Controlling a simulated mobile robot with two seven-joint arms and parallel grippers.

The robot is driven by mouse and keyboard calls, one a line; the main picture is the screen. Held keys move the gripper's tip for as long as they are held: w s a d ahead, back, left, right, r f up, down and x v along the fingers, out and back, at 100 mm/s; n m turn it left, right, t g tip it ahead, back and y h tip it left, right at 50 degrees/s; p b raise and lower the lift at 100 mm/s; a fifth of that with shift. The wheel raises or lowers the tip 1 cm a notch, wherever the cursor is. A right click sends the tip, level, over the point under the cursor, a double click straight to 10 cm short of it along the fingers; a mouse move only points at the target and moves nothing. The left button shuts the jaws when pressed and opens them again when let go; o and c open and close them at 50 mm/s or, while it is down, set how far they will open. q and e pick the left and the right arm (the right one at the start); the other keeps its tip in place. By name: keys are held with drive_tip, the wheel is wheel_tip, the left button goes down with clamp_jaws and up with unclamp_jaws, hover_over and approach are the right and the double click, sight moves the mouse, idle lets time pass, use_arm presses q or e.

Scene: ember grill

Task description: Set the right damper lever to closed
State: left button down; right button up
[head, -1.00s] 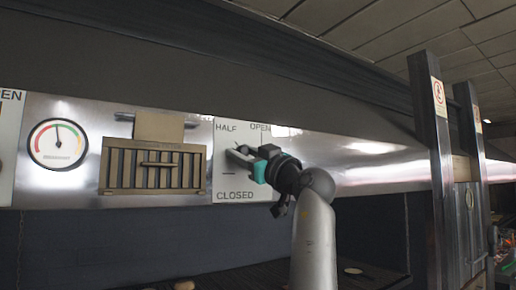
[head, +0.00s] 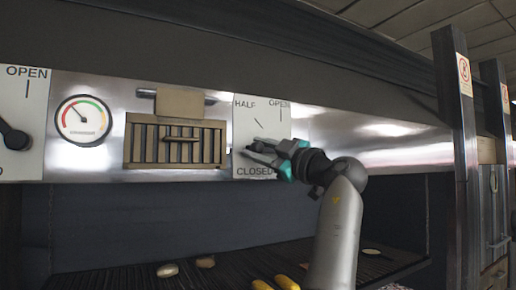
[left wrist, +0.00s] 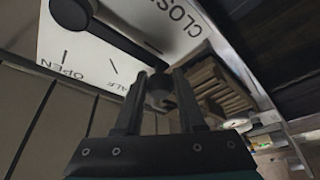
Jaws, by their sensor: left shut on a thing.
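The right damper plate (head: 243,128) is a white panel marked HALF, OPEN and CLOSED; it also shows in the left wrist view (left wrist: 95,58). Its dark damper lever (left wrist: 118,38) runs from a round pivot (left wrist: 70,12) to a knob (left wrist: 160,88). My left gripper (head: 254,152) is shut on the lever at its knob end, seen between the fingers in the left wrist view (left wrist: 160,98). The lever lies between the HALF mark and the CLOSED lettering, close beside a tick near CLOSED. In the head view the gripper hides most of the lever. My right gripper is not in view.
A slatted vent (head: 176,142) and a round gauge (head: 83,121) are left of the plate. Another damper plate (head: 27,95) with a black lever is at the far left. A dark grill opening with small food items (head: 167,270) lies below. Posts (head: 458,130) stand at right.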

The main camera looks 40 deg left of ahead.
use_arm(q)
drive_tip(key=shift+f, duration=0.2)
drive_tip(key=c, duration=0.5)
unclamp_jaws()
drive_tip(key=shift+r, duration=0.1)
drive_tip(key=shift+d, duration=0.1)
drive_tip(key=b+v, duration=0.3)
drive_tip(key=v, duration=1.2)
